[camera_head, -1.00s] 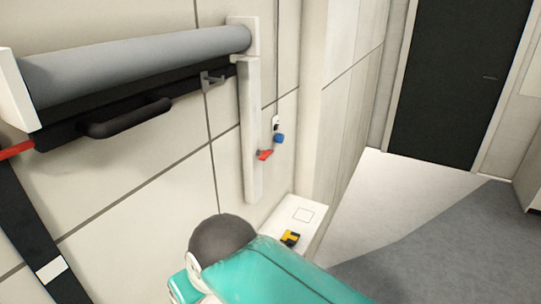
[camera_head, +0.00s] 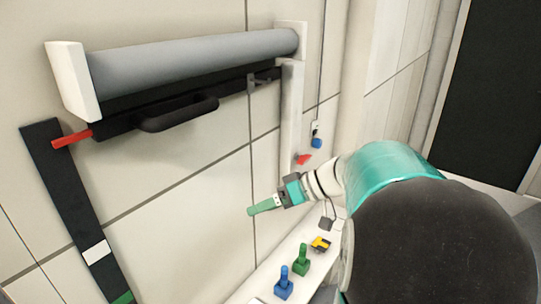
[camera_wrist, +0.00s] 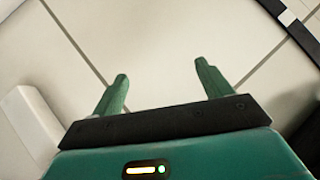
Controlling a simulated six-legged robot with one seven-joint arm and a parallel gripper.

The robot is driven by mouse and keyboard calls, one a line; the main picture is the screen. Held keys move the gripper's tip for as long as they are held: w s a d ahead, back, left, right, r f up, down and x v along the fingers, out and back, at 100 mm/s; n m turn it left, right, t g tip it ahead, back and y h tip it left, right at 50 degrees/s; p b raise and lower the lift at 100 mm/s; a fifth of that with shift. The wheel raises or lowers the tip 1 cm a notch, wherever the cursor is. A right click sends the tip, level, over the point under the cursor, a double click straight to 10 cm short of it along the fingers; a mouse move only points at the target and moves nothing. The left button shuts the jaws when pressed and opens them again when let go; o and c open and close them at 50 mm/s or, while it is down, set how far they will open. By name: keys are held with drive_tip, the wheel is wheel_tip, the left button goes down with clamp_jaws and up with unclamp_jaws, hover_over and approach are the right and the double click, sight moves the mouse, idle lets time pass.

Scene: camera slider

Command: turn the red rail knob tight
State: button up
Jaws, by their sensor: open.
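Two red parts show in the head view, and I cannot tell for certain which is the rail knob. One small red part (camera_head: 303,159) sits on the white upright rail (camera_head: 290,118). A red lever (camera_head: 72,139) sticks out at the left end of the black bar, by the dark slanted rail (camera_head: 68,190). My gripper (camera_head: 252,211) points left in front of the wall, below the bar and apart from both red parts. In the wrist view my gripper (camera_wrist: 162,76) has its green fingers spread, with only wall tiles between them.
A grey roller (camera_head: 195,58) and a black handle (camera_head: 178,114) are above my gripper. A narrow white shelf (camera_head: 262,285) below holds a blue piece (camera_head: 284,285), a green piece (camera_head: 301,260) and a yellow-black item (camera_head: 320,243).

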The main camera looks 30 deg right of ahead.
drive_tip(key=w+d+t, duration=0.1)
drive_tip(key=d+t, duration=0.3)
drive_tip(key=d, duration=0.8)
drive_tip(key=n+t+h, duration=0.1)
drive_tip(key=t+h, duration=0.2)
drive_tip(key=t, duration=0.3)
approach(307, 160)
drive_tip(key=x, duration=0.9)
drive_tip(key=shift+w+f, duration=0.1)
drive_tip(key=shift+w, duration=0.1)
drive_tip(key=c, duration=1)
